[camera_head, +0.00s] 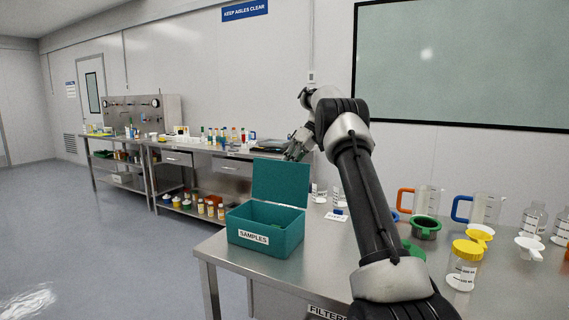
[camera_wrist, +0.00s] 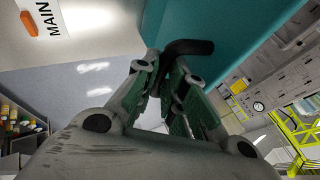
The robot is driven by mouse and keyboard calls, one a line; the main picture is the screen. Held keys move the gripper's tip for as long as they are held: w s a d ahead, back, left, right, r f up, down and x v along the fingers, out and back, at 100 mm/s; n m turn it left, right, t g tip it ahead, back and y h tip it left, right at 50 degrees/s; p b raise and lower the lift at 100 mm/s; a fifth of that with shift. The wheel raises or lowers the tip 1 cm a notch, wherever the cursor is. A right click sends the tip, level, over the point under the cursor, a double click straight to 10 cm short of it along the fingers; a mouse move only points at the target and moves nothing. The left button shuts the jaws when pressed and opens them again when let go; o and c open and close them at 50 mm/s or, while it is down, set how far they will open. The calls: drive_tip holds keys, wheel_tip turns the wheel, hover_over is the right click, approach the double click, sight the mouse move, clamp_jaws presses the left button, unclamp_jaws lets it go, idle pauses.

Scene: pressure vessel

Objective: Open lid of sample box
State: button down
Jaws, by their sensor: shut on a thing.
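The teal sample box (camera_head: 264,238), with a white SAMPLES label on its front, stands near the left end of the steel table. Its lid (camera_head: 280,182) stands raised, roughly upright at the back of the box, and the inside shows. My gripper (camera_head: 292,152) is at the right edge of the raised lid, partly hidden by it. In the wrist view, my gripper (camera_wrist: 166,62) is shut on a dark handle (camera_wrist: 190,47) beside the teal lid (camera_wrist: 228,35).
The steel table (camera_head: 520,292) holds an orange-handled jug (camera_head: 428,200), a blue-handled jug (camera_head: 484,209), a yellow-capped jar (camera_head: 463,266) and a white funnel (camera_head: 529,247) on the right. A back bench (camera_head: 228,153) carries several bottles. Floor is clear at left.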

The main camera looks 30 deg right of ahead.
drive_tip(key=shift+w+d+f+y, duration=0.2)
drive_tip(key=shift+f+y, duration=0.1)
drive_tip(key=shift+f, duration=0.2)
drive_tip(key=c, duration=1.5)
unclamp_jaws()
drive_tip(key=shift+r, duration=0.1)
drive_tip(key=shift+r, duration=0.1)
